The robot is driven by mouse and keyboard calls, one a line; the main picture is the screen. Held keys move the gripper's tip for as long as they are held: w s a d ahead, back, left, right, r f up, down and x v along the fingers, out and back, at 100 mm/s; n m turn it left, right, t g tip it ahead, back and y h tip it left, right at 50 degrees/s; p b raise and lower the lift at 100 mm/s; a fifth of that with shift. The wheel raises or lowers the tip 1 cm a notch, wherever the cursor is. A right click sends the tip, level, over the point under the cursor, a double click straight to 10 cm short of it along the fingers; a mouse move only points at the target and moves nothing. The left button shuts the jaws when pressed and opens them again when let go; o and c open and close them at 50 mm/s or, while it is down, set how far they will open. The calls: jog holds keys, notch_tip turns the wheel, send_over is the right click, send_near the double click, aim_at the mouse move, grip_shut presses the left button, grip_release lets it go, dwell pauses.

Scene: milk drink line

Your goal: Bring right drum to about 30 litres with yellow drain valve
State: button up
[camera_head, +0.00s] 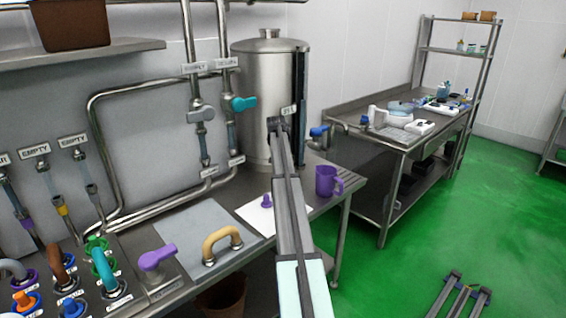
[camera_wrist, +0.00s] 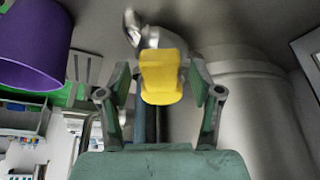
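A steel drum (camera_head: 262,95) stands on the bench in the head view, with a dark vertical strip (camera_head: 301,90) on its right side. It is the only drum visible there; its level is not readable. A yellow valve handle (camera_wrist: 161,78) shows in the wrist view, on a metal valve body (camera_wrist: 146,36). My gripper (camera_wrist: 160,85) is open, with its fingers either side of the handle and visible gaps to it. In the head view my arm reaches the drum's lower front, and the yellow handle is hidden there.
A purple mug (camera_head: 328,181) stands right of my arm; it also shows in the wrist view (camera_wrist: 35,40). A blue valve handle (camera_head: 318,131) sits right of the drum, and a teal handle (camera_head: 243,103) on the pipes left of it. A second bench (camera_head: 360,112) stands behind.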

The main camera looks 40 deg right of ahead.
jog(key=v, duration=1.2)
dwell(6.8)
